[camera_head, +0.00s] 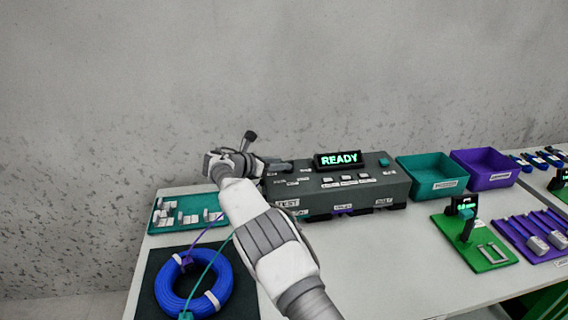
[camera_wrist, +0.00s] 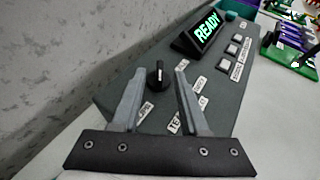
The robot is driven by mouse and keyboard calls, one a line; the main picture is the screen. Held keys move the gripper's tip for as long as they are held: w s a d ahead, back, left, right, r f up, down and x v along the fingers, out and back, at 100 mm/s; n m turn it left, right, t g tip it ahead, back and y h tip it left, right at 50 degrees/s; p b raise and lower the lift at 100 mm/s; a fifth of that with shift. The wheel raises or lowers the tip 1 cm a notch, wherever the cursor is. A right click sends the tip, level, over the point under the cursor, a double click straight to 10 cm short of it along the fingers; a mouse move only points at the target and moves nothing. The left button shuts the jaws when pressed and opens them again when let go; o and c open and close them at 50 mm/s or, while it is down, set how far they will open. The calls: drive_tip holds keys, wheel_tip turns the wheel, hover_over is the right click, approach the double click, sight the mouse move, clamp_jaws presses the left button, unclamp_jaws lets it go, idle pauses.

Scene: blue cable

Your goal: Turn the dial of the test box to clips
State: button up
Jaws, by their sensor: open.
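The test box (camera_head: 395,185) is a dark grey console on the table, with a lit display (camera_head: 339,159) reading READY. It also fills the middle of the wrist view (camera_wrist: 228,95). Its black dial (camera_wrist: 158,75) has a light pointer mark and points roughly up in the wrist view. Small white labels surround it, too small to read surely. My gripper (camera_wrist: 161,69) is open, with one finger on each side of the dial in the picture; I cannot tell whether they touch it. In the head view my gripper (camera_head: 275,166) is over the box's left end and my arm hides the dial.
A coil of blue cable (camera_head: 162,290) lies on a dark mat at front left, near a teal tray (camera_head: 160,222) of small parts. Teal (camera_head: 432,185) and purple (camera_head: 485,182) bins stand right of the box. A green fixture (camera_head: 488,258) is farther right. The front middle table is clear.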

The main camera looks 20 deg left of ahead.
drive_tip(key=p+v, duration=0.1)
drive_tip(key=v, duration=1.3)
drive_tip(key=shift+s+r, duration=0.15)
drive_tip(key=shift+s, duration=0.15)
drive_tip(key=shift+a, duration=0.15)
